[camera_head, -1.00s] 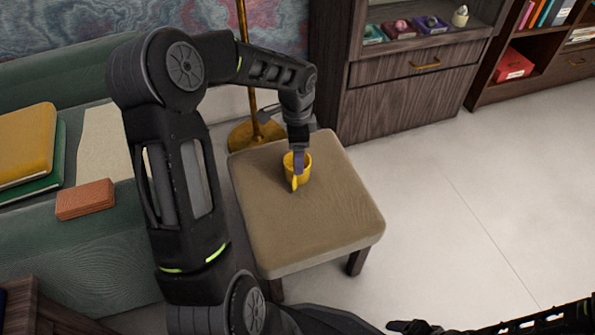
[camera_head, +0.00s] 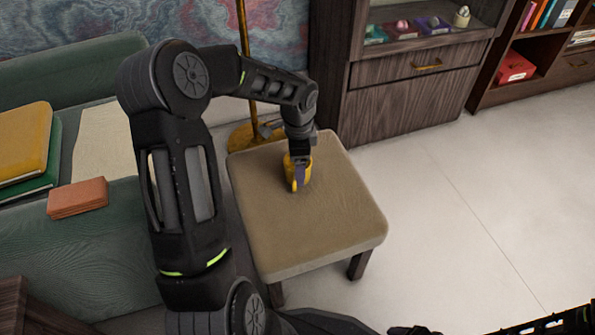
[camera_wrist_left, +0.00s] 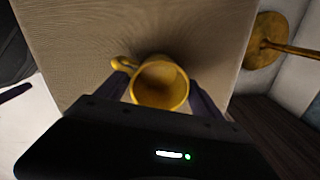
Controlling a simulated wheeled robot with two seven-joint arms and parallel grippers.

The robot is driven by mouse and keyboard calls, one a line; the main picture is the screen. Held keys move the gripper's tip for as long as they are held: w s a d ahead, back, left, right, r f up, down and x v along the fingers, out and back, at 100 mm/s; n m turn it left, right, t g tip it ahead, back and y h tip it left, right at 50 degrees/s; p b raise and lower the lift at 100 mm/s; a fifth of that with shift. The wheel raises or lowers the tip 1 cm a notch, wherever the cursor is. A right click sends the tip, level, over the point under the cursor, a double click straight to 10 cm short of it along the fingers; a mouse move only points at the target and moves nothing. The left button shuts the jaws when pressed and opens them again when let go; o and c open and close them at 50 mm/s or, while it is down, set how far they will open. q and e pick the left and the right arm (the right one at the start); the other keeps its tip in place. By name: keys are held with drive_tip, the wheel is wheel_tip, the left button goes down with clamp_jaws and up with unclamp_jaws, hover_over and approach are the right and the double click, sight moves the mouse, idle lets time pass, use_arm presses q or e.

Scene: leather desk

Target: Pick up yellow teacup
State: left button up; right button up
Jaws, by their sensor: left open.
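The yellow teacup (camera_head: 306,171) stands upright on a square beige stool (camera_head: 320,225), near its far side. My left gripper (camera_head: 300,178) is lowered over the cup from above and partly hides it in the head view. In the left wrist view the cup (camera_wrist_left: 160,84) opens toward the camera and looks empty, with its handle toward the upper left. The two fingers of my left gripper (camera_wrist_left: 165,90) stand apart, one on each side of the cup. Whether they touch it I cannot tell. At the bottom right of the head view a dark part of my right arm shows, without clear fingertips.
A brass lamp base (camera_head: 245,137) and pole stand just behind the stool. A green sofa (camera_head: 90,255) with books and an orange box (camera_head: 78,198) is at the left. A wooden cabinet (camera_head: 410,95) stands behind. Pale floor (camera_head: 470,210) lies clear to the right.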

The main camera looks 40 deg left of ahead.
use_arm(q)
drive_tip(key=c, duration=1.3)
drive_tip(key=shift+r, duration=0.1)
wheel_tip(320, 180, up, 10)
drive_tip(key=p, duration=0.4)
